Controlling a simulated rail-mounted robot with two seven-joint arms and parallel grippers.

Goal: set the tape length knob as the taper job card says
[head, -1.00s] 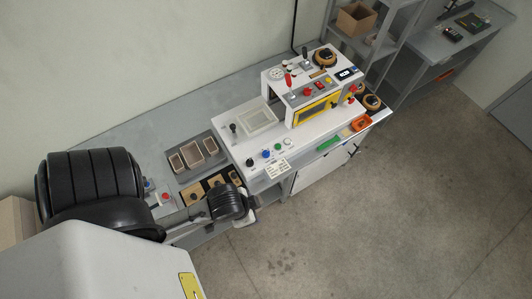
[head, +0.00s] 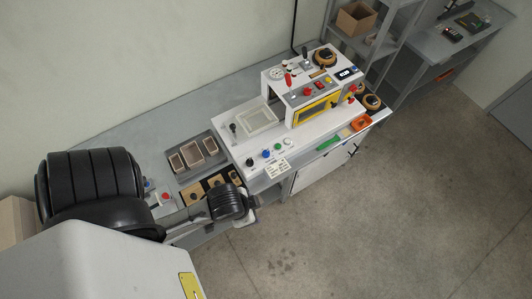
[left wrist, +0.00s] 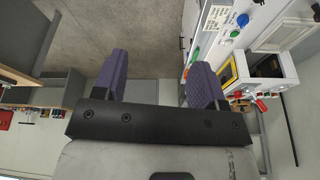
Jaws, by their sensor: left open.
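A black knob (head: 249,162) sits on the front of the white taper machine (head: 225,143), left of a blue button and a green one. I cannot tell which control is the tape length knob, nor read any setting. A small white card (head: 277,168) with fine print, too small to read, hangs below the buttons. It also shows in the left wrist view (left wrist: 217,14). My left gripper (left wrist: 158,76) has purple fingers spread wide with nothing between them. It is apart from the machine, which is to the right in that view. My right gripper is not in view.
A tray with open cartons (head: 211,146) stands left of the machine. An orange bin (head: 360,124) and tape rolls (head: 373,102) are at its right end. Grey shelving (head: 395,30) stands at the back. The floor (head: 350,220) in front is clear.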

